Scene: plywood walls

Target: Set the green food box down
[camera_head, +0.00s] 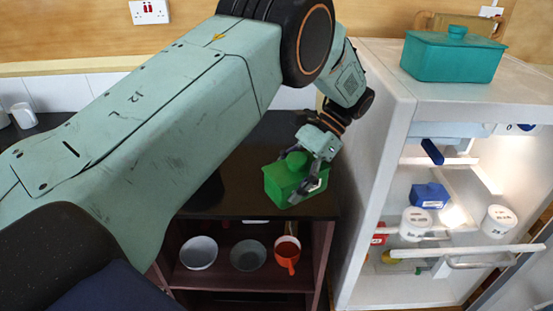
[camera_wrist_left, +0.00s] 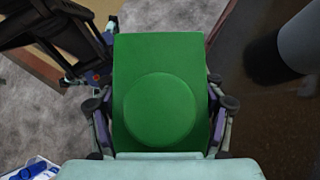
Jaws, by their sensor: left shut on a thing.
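The green food box (camera_head: 283,186) has a lid with a round knob and is near the front right of the dark counter (camera_head: 265,144). My left gripper (camera_head: 309,178) is shut on the green food box, with fingers on both sides of it. In the left wrist view the box (camera_wrist_left: 160,60) fills the middle between the fingers of the gripper (camera_wrist_left: 161,120). I cannot tell whether its underside touches the counter. My right gripper is not in view.
An open white fridge (camera_head: 375,130) stands right of the counter, with a teal lidded box (camera_head: 452,55) on top and a blue box (camera_head: 429,195) inside. A white cup (camera_head: 24,115) stands far left.

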